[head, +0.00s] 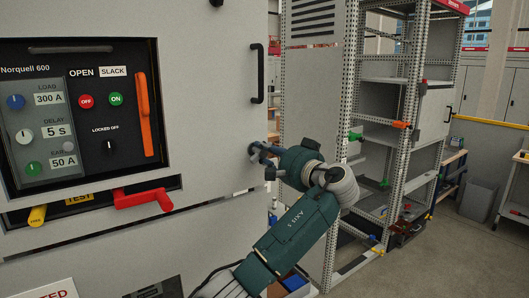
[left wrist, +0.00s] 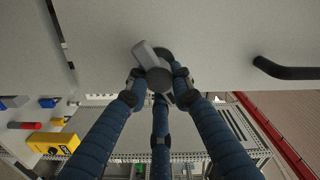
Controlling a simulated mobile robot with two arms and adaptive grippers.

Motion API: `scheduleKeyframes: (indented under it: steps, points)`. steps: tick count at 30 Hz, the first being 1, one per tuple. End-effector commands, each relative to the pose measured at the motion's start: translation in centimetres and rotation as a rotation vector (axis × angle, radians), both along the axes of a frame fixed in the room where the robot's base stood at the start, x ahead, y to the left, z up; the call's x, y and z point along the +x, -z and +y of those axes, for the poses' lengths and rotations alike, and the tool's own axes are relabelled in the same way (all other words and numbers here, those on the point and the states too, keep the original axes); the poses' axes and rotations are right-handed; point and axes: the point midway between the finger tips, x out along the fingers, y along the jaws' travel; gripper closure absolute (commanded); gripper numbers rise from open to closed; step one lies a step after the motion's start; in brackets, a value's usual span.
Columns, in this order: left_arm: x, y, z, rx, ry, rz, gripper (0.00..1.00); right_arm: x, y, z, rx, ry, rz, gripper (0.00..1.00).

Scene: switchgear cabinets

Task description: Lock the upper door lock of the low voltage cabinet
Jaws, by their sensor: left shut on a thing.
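The low voltage cabinet door (head: 215,85) is a light grey panel at the left of the head view and looks closed. My left gripper (head: 260,152) is at the door's right side, below the black door handle (head: 258,74). In the left wrist view, the left gripper's blue fingers (left wrist: 155,85) are shut on a grey door lock knob (left wrist: 150,57) with a dark round base. The knob sits tilted in that view. The fingers hide part of it, and the head view hardly shows it. My right gripper is not in view.
A control panel with a red handle (head: 142,198), an orange lever (head: 144,115) and a yellow knob (head: 37,215) is on the left. A black fitting (head: 216,2) shows at the top edge. An open metal rack (head: 385,130) stands to the right, with bare floor beyond.

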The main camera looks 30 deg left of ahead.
Motion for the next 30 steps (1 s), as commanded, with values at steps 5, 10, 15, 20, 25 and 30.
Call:
scheduleKeyframes:
  steps: [5,10,15,20,25,30]
  points:
    - [0.1,0.0,-0.1,0.064,0.005,0.15,1.0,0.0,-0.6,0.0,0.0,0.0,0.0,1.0]
    - [0.1,0.2,-0.1,0.117,0.005,0.279,1.0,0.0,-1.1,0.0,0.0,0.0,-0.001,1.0]
    - [0.0,0.3,-0.1,0.157,0.005,0.377,1.0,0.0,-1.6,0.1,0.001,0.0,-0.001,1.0]
    - [0.0,0.5,-0.1,0.184,0.005,0.442,1.0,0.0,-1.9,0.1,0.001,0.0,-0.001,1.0]
    - [0.0,0.6,-0.1,0.201,0.005,0.48,1.0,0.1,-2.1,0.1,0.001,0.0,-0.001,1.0]
    - [0.0,0.6,-0.1,0.207,0.005,0.495,1.0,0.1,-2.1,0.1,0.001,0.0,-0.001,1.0]
